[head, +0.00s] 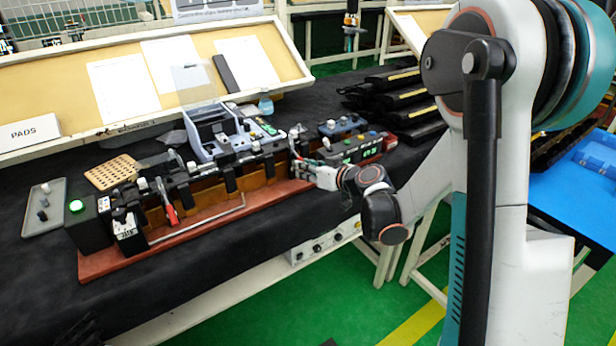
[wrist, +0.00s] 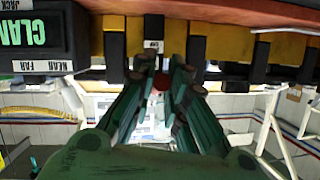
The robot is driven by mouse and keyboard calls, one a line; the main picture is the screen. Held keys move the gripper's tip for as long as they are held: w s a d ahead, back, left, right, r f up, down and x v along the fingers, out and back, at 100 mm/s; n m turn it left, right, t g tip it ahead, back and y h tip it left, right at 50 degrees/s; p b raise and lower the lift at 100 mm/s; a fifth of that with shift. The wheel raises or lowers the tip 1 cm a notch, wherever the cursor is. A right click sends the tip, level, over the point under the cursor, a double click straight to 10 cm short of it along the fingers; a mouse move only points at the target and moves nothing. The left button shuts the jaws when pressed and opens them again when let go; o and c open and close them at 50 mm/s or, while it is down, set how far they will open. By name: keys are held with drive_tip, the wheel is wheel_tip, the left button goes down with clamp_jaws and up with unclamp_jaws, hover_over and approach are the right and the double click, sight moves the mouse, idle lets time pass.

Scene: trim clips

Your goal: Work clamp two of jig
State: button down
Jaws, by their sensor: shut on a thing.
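The jig (head: 215,225) is a long red-brown base carrying a brown workpiece (head: 205,197) and a row of black clamps along it. My gripper (head: 298,162) is at the jig's right part, beside the box with the green display. In the wrist view, my gripper (wrist: 160,88) has its dark green fingers closed around a small red tip (wrist: 160,82), which looks like a clamp handle. A black clamp with a white label (wrist: 153,46) stands just beyond it. The fingers hide most of the handle. Another red clamp handle (head: 171,214) hangs down at the left, apart from my gripper.
A black box with a lit green button (head: 76,206) stands at the left end. A perforated tan block (head: 112,172) lies behind the jig.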

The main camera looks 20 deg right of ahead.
drive_tip(key=shift+f, duration=0.15)
idle(0.3)
drive_tip(key=c, duration=1.6)
unclamp_jaws()
drive_tip(key=v, duration=1.2)
drive_tip(key=shift+f, duration=0.15)
